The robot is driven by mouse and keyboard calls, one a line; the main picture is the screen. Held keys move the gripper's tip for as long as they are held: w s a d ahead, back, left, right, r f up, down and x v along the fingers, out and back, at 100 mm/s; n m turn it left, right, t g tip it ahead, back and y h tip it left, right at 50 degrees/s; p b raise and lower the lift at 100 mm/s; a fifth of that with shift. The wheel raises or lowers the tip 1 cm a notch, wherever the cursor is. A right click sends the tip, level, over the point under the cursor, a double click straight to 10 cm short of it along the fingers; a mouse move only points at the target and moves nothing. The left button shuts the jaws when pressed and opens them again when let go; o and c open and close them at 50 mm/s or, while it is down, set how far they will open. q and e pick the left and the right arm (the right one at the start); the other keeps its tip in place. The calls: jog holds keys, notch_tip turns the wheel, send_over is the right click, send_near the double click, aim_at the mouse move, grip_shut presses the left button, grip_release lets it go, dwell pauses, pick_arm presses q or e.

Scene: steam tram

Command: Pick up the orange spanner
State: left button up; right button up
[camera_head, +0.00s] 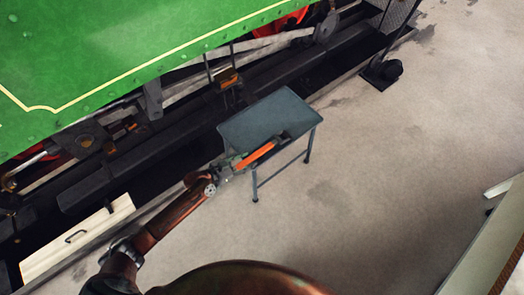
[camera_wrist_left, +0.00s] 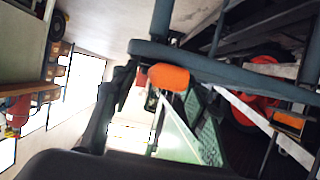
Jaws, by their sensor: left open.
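The orange spanner (camera_head: 257,154) lies on a small grey table (camera_head: 262,113), near its front edge. Its dark jaw end points to the right and its orange handle points toward my left gripper (camera_head: 229,165). The gripper is open at the table's near left corner, close to the handle end. In the left wrist view the rounded orange handle end (camera_wrist_left: 170,77) shows beside the edge of the tabletop (camera_wrist_left: 220,66). A dark finger is left of the handle there. I cannot tell whether the fingers touch the handle. My right gripper is not in view.
The green steam tram (camera_head: 130,45) and its dark running gear stand behind and left of the table. A cream box (camera_head: 75,240) with a handle is at lower left. A pale bench (camera_head: 485,245) is at right. The floor right of the table is clear.

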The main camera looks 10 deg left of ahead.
pick_arm(q)
jog(key=shift+c, duration=0.3)
grip_shut()
jog(key=shift+r, duration=0.1)
